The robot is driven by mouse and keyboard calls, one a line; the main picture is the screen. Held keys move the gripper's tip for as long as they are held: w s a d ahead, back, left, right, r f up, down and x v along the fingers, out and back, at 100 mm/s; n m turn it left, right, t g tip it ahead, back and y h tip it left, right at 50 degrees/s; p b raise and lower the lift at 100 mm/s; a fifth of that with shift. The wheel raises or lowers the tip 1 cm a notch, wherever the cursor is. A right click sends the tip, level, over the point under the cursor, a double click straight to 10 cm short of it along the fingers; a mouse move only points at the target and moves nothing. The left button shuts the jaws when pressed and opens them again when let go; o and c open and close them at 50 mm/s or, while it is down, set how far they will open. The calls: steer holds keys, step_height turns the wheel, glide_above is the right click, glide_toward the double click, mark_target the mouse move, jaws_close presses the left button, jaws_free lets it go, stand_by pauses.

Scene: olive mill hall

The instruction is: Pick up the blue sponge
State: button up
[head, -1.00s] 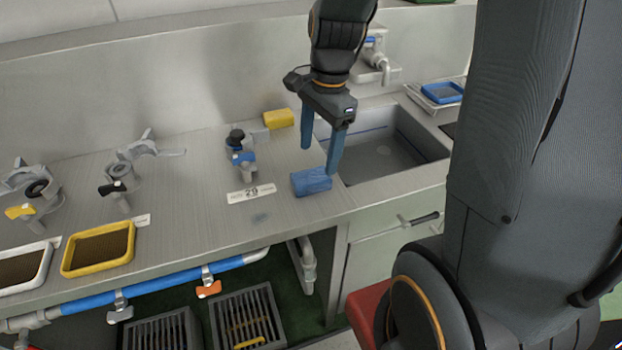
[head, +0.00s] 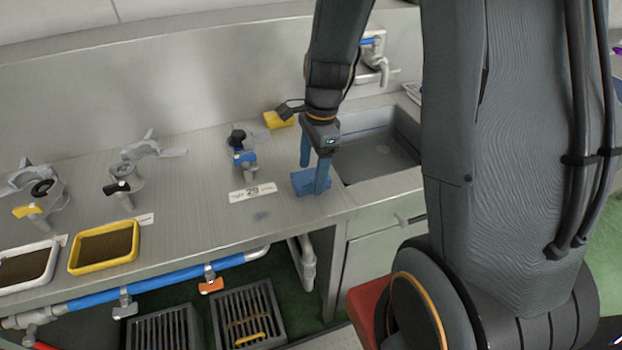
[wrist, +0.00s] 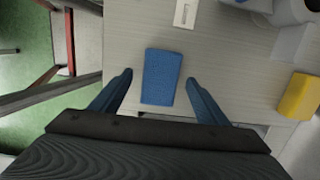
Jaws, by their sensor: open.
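The blue sponge (head: 299,180) lies on the steel counter (head: 190,195) just left of the sink, near the front edge. My gripper (head: 313,178) is open, pointing down over it, and one blue finger hides part of the sponge in the head view. In the wrist view the sponge (wrist: 161,77) lies between the two spread fingers of my gripper (wrist: 159,78), with a gap on each side. I cannot tell whether the fingertips reach down to the counter.
A yellow sponge (head: 278,119) lies behind, near the sink (head: 375,150). Yellow-rimmed (head: 104,247) and white-rimmed (head: 28,268) trays sit further left. The counter between is clear.

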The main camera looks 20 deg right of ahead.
mark_target(312, 176)
steer(key=shift+f, duration=0.1)
steer(key=c, duration=1.2)
step_height(312, 176, up, 10)
steer(key=shift+r+b, duration=0.1)
steer(key=shift+b, duration=0.6)
steer(key=o, duration=0.4)
steer(key=shift+c, duration=1.2)
